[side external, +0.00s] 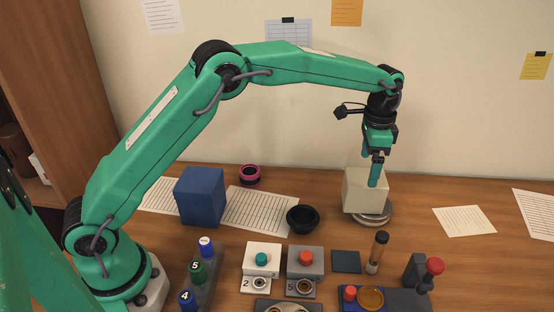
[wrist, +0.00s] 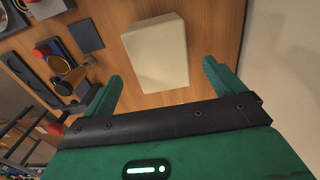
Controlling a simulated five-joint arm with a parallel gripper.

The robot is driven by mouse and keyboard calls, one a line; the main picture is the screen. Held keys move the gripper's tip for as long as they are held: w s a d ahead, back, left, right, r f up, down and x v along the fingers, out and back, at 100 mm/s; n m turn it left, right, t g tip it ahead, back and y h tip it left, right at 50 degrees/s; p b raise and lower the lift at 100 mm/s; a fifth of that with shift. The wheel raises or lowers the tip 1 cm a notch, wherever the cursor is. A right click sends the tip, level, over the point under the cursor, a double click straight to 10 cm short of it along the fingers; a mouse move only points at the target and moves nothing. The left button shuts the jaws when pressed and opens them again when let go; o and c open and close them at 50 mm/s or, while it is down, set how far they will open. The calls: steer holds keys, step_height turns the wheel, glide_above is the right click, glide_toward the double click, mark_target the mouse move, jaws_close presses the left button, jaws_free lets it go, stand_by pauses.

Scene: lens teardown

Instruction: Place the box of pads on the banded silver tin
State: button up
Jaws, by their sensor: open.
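The box of pads, a plain cream block, (side external: 356,193) sits on top of the banded silver tin (side external: 378,216) at the right of the side view. The box looks level and overhangs the tin toward the left. My gripper (side external: 375,182) is open, pointing down at the box, with one finger showing in front of its upper part. In the wrist view the box (wrist: 158,52) lies between the two spread fingers, with gaps visible on both sides. The tin is hidden beneath the box there. I cannot tell whether a finger touches the box.
A black bowl (side external: 303,218) stands left of the tin. A blue box (side external: 200,196) and a magenta ring (side external: 250,175) are farther left. The table right of the tin holds only flat papers (side external: 464,221).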

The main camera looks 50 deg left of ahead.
steer(key=shift+r, duration=1.7)
steer(key=shift+s+a+r, duration=0.1)
steer(key=shift+a+r, duration=0.05)
steer(key=shift+r, duration=0.05)
steer(key=s+a+r+n+t, duration=0.1)
steer(key=s+a+r+n, duration=0.1)
steer(key=s+a+r, duration=0.5)
steer(key=s+a+r+n+t, duration=0.25)
steer(key=s+r, duration=0.25)
steer(key=s, duration=0.4)
steer(key=s+a+f+n+t, duration=0.1)
steer(key=s+a+f+n, duration=0.1)
steer(key=s, duration=0.7)
steer(key=s+a+f+n+t, duration=0.1)
steer(key=s+a+f+n, duration=0.1)
steer(key=s, duration=0.7)
steer(key=shift+s+a+f, duration=0.15)
steer(key=shift+a+f, duration=0.55)
steer(key=shift+f, duration=0.05)
